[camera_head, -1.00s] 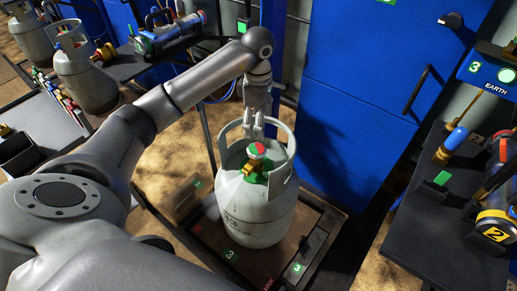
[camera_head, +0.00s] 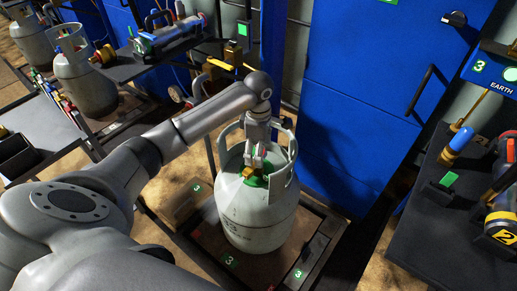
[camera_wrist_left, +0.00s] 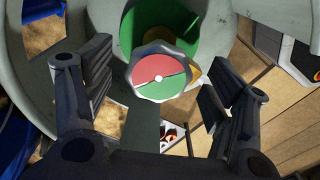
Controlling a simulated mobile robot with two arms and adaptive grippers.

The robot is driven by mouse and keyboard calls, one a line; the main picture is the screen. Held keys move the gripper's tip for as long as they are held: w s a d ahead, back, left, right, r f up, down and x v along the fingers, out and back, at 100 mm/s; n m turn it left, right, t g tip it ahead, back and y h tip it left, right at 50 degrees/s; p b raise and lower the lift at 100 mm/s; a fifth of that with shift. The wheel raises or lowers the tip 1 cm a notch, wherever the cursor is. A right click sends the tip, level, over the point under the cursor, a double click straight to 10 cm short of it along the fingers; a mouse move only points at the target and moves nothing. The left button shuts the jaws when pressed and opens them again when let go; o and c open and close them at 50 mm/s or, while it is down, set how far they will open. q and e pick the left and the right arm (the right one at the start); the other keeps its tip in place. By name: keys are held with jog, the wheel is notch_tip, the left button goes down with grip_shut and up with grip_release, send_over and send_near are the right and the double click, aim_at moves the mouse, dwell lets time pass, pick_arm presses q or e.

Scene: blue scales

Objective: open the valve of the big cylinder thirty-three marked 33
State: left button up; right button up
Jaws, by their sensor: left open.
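A big pale grey cylinder (camera_head: 255,215) stands upright on the scale platform (camera_head: 308,247) in the head view; the dark print on its side is too small to read. Its valve knob (camera_wrist_left: 160,77), with a half red, half green top, sits inside the collar. My left gripper (camera_head: 257,162) reaches down into the collar from above and hides much of the knob. In the left wrist view its fingers (camera_wrist_left: 160,88) are open, one on each side of the knob, with gaps visible between. The right gripper is not in view.
The collar (camera_head: 290,160) rises around the valve. Blue cabinets (camera_head: 360,75) stand behind. Another cylinder (camera_head: 80,80) and a dark bench (camera_head: 40,125) are at left. A dark bench with a yellow "2" device (camera_head: 502,228) is at right.

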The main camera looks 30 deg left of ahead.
pick_arm(q)
jog(key=c, duration=1)
jog(key=shift+n, duration=0.3)
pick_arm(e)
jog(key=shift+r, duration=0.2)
pick_arm(q)
jog(key=n+p, duration=0.2)
jog(key=n, duration=0.1)
jog(key=shift+r, duration=0.1)
jog(key=shift+w+n, duration=0.1)
jog(key=shift+n, duration=0.5)
jog(key=shift+a+n+p, duration=0.1)
jog(key=shift+n+p, duration=0.3)
jog(key=shift+n, duration=0.2)
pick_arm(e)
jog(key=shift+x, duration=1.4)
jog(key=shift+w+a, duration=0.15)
